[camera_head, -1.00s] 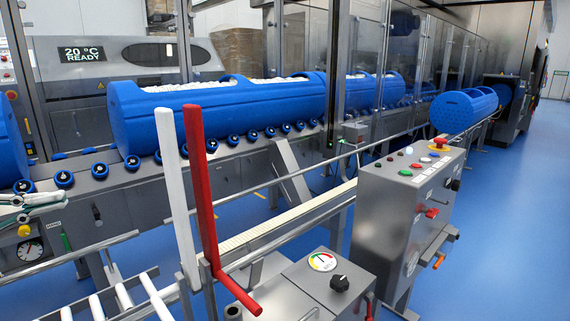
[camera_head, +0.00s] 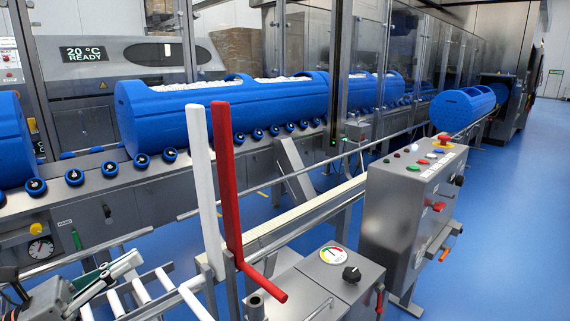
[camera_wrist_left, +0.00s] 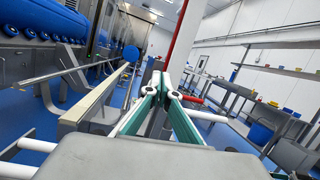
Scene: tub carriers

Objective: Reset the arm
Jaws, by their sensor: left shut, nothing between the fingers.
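My left gripper (camera_head: 128,262) is at the lower left of the head view, low over the white roller rack. It is shut and empty; its green and white fingers meet at the tips in the left wrist view (camera_wrist_left: 164,84). A white upright bar (camera_head: 203,180) and a red upright bar (camera_head: 227,185) with a bent red handle stand to the right of the gripper in the head view. My right gripper is not in view.
Blue tubs (camera_head: 220,112) with white contents stand on the roller line behind glass panels. A control box (camera_head: 412,215) with a red button stands at right. A smaller box (camera_head: 330,283) with a dial and knob is nearer. Blue floor (camera_head: 480,270) at right is clear.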

